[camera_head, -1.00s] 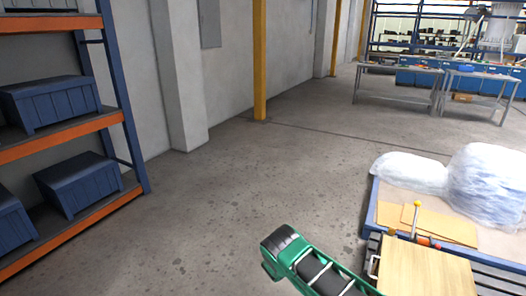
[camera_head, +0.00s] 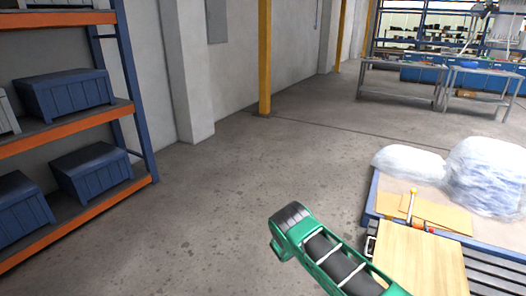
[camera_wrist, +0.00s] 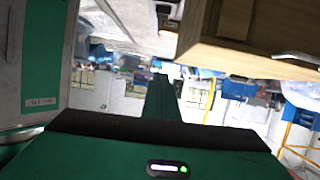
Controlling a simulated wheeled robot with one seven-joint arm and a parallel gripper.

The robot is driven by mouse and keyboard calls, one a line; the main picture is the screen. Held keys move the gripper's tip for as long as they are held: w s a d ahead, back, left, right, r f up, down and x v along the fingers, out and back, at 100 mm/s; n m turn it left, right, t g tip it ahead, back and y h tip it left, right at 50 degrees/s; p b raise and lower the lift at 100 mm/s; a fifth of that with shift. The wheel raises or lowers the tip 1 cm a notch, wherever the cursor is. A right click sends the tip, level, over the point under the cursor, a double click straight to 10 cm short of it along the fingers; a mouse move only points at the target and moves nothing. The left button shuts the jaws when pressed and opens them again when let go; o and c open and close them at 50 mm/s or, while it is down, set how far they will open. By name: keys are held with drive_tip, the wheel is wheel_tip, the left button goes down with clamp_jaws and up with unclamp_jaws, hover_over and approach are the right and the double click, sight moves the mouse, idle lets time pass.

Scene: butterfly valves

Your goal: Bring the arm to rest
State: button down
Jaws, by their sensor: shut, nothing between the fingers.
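My green arm (camera_head: 330,255) with dark bands reaches up from the bottom edge in the head view. Its dark rounded joint (camera_head: 290,216) is over bare floor, left of a wooden box. My gripper is not clear in the head view. In the wrist view, my gripper (camera_wrist: 160,80) shows as a narrow green shape at the middle, shut and empty. Its green body with a small lit light fills the bottom. The wooden box (camera_wrist: 235,50) with a pale handle fills the upper right there, and no contact with my gripper shows.
A rack (camera_head: 140,120) with blue crates stands at the left. At the right, the wooden box (camera_head: 420,262) stands by a blue-edged platform (camera_head: 368,200) with wrapped bundles (camera_head: 485,175) and a small yellow-knobbed lever (camera_head: 411,205). The middle floor is clear. Benches (camera_head: 440,75) stand far back.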

drive_tip(key=s+d+r+n+y, duration=0.1)
drive_tip(key=d+r+n+y, duration=0.2)
drive_tip(key=r, duration=0.9)
drive_tip(key=d+r+n+y, duration=0.2)
drive_tip(key=d+r, duration=0.3)
drive_tip(key=r, duration=0.6)
drive_tip(key=s+d+r+n+t+y, duration=0.2)
drive_tip(key=s+d+r+n+y, duration=0.25)
drive_tip(key=s+r, duration=0.75)
drive_tip(key=s+a+r+n+t, duration=0.1)
drive_tip(key=s+a+r+n, duration=0.1)
drive_tip(key=s, duration=0.5)
drive_tip(key=s+a+r+n+t+y, duration=0.1)
drive_tip(key=s+a+r+n+t, duration=0.1)
drive_tip(key=s, duration=0.5)
drive_tip(key=s+a+r+n+t+y, duration=0.1)
drive_tip(key=s+a+r+n+t, duration=0.1)
drive_tip(key=s+n, duration=0.2)
drive_tip(key=s, duration=0.2)
drive_tip(key=shift+s+r, duration=0.4)
drive_tip(key=shift+y, duration=0.25)
